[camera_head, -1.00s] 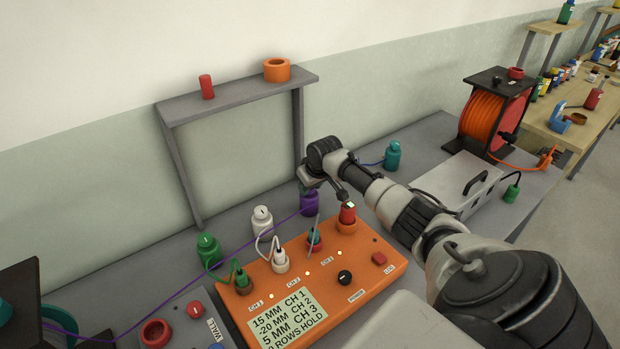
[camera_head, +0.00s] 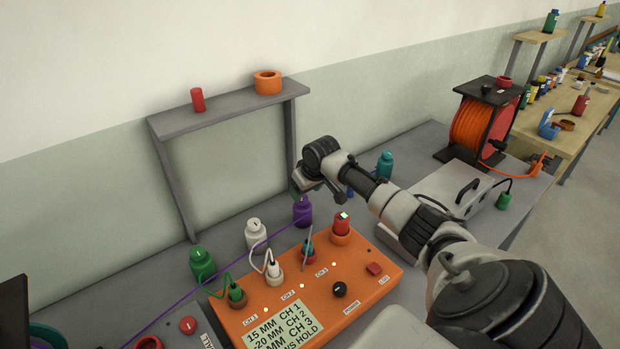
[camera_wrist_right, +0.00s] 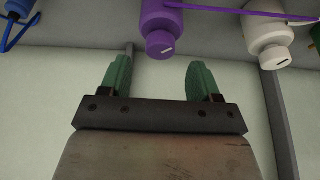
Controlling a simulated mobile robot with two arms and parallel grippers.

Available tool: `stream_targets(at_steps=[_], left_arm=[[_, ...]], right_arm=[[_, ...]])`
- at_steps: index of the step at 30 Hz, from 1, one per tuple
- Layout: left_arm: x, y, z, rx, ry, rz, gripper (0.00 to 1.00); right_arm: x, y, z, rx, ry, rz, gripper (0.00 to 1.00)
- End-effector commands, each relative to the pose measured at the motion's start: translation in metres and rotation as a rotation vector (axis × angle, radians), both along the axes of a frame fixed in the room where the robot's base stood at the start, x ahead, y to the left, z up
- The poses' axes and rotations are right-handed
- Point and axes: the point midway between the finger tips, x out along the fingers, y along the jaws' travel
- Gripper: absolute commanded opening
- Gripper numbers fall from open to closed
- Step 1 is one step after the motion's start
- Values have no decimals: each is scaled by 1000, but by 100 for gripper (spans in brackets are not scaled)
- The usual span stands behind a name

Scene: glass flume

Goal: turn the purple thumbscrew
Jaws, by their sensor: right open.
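A purple bottle-shaped fitting (camera_head: 302,214) stands on the grey bench behind the orange box. In the right wrist view its purple body (camera_wrist_right: 158,18) is at top centre, with the thumbscrew (camera_wrist_right: 160,45), a round knob with a white mark, pointing toward my gripper. My right gripper (camera_head: 298,190) is just above the fitting in the head view. In the wrist view its green fingers (camera_wrist_right: 158,72) are wide apart and empty. The thumbscrew lies ahead of the gap between the fingertips, not gripped. My left gripper is not in view.
A white fitting (camera_head: 256,234) and a green one (camera_head: 202,263) stand left of the purple one, a teal one (camera_head: 384,165) to the right. The orange box (camera_head: 360,282) with plugs is in front. A grey shelf (camera_head: 225,108) stands behind. A purple cord (camera_head: 205,283) runs left.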

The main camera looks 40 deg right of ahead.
Motion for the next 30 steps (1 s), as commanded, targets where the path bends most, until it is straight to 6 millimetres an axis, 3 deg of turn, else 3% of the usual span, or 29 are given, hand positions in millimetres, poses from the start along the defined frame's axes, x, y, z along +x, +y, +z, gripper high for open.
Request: stream_targets(at_steps=[6, 12, 30], left_arm=[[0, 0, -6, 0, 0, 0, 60], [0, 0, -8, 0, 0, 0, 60], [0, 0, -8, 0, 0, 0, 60]], right_arm=[[-17, 2, 38, -3, -1, 2, 63], [-25, 3, 59, -2, 0, 0, 63], [-26, 3, 62, 0, 0, 0, 63]])
